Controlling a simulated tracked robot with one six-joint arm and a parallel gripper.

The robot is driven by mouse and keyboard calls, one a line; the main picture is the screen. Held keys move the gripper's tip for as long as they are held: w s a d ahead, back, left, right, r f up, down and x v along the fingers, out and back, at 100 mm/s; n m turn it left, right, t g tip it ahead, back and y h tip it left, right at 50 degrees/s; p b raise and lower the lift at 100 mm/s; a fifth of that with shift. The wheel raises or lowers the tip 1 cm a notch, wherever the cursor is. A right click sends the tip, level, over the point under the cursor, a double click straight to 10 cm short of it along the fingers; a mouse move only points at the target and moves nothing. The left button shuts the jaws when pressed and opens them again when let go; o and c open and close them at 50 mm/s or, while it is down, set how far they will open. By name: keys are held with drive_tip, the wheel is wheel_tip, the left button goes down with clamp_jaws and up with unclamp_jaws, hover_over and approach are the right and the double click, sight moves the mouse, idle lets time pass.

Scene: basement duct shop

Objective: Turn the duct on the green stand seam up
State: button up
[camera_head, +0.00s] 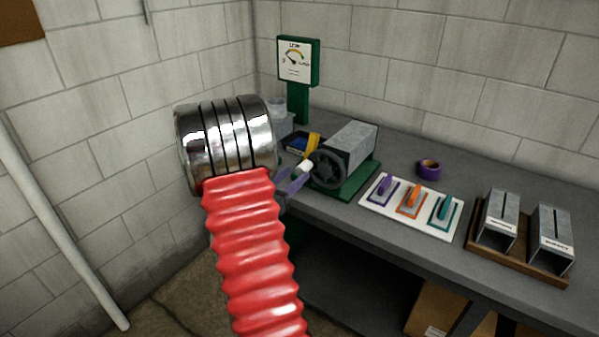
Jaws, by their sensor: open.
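The duct (352,139) is a grey galvanised box-shaped piece lying on the green stand (362,181) on the bench. A dark handwheel (328,170) is at its near left end. I cannot make out a seam on the faces that show. My gripper (301,175) is just left of the handwheel, at the bench's front edge. I cannot tell whether a finger touches the wheel.
A white board (424,223) with purple, orange and teal handled tools lies right of the stand. Beyond are a purple tape roll (429,170) and a wooden tray (517,263) with two metal pieces. A green gauge post (298,103) stands behind. Block walls close the left and back.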

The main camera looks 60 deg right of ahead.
sight(300, 171)
drive_tip(key=shift+s+d, duration=0.15)
drive_tip(key=shift+d, duration=0.8)
drive_tip(key=shift+s+d, duration=0.15)
drive_tip(key=shift+d, duration=0.8)
drive_tip(key=shift+c, duration=0.3)
clamp_jaws()
drive_tip(key=shift+a, duration=0.25)
drive_tip(key=shift+d, duration=0.15)
drive_tip(key=shift+s+d, duration=0.1)
